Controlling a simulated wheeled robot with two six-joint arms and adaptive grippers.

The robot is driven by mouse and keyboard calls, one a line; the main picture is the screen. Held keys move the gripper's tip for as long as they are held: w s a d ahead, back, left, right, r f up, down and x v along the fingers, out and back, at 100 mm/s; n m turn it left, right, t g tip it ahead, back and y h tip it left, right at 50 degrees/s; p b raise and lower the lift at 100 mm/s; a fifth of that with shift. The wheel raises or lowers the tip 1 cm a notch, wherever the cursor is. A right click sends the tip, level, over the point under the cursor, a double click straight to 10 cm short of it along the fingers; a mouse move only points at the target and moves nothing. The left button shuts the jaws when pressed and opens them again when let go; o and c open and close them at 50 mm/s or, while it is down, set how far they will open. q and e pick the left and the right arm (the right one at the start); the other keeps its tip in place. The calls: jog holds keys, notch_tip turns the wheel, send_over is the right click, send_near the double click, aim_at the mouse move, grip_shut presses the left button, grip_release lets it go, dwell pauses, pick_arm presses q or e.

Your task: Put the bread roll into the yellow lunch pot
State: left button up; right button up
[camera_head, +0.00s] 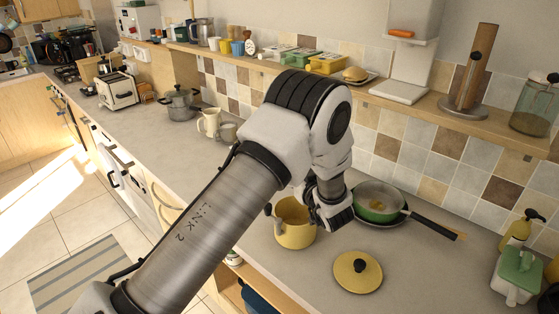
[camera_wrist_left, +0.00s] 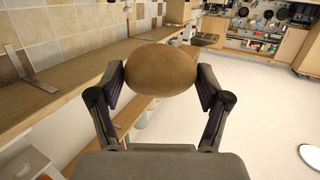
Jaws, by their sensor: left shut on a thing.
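The yellow lunch pot (camera_head: 294,236) stands open on the counter. Its yellow lid (camera_head: 358,282) with a dark knob lies apart, in front of it to the right. My left gripper (camera_head: 338,219) is just right of the pot in the head view, partly covered by my own wrist. In the left wrist view my left gripper (camera_wrist_left: 160,80) is shut on a brown, rounded bread roll (camera_wrist_left: 160,68), one finger on each side. The roll cannot be made out in the head view. My right gripper is not in view.
Behind are mugs (camera_head: 209,122) and a grey pot (camera_head: 179,104). A wall shelf (camera_head: 440,113) holds a plate with a bun (camera_head: 355,74). Counter around the lid is clear.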

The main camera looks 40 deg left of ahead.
pick_arm(q)
notch_tip(320, 180, down, 12)
jog(key=d+b, duration=0.2)
jog(key=b, duration=0.6)
jog(key=shift+d+r+n+g+b, duration=0.15)
jog(key=shift+d+n+g+b, duration=0.15)
jog(key=shift+g, duration=0.1)
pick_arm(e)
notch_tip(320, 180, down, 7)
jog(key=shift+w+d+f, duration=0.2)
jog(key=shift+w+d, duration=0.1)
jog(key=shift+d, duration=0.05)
pick_arm(q)
jog(key=o, duration=1.1)
jog(key=shift+w, duration=0.1)
